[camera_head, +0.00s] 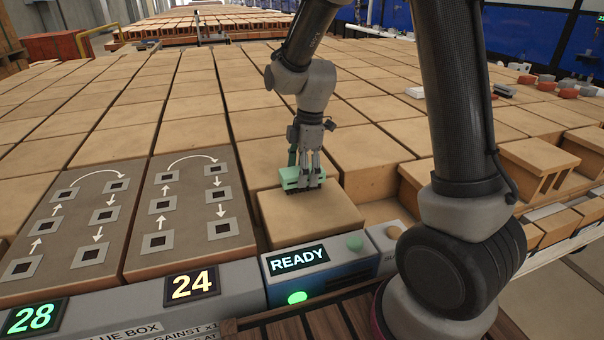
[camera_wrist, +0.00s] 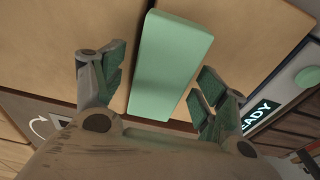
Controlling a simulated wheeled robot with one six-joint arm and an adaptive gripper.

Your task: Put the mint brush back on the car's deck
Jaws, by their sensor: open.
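The mint brush (camera_head: 288,176) has a pale green block body and dark bristles underneath. It rests on top of a tan brick (camera_head: 315,217) near the front of the brick field. My gripper (camera_head: 306,178) is open directly over the brush, reaching down from above. In the wrist view the brush (camera_wrist: 172,62) lies lengthwise between the two spread fingers of my gripper (camera_wrist: 160,85). A gap shows on each side of it, so neither finger appears to press on it. I cannot tell which surface is the car's deck.
A grey console with a READY display (camera_head: 298,259) and a green light stands just in front of the brick. Panels with arrows and square holes (camera_head: 190,203) lie to the left. My arm covers part of the right side, where hollow bricks (camera_head: 540,165) stand.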

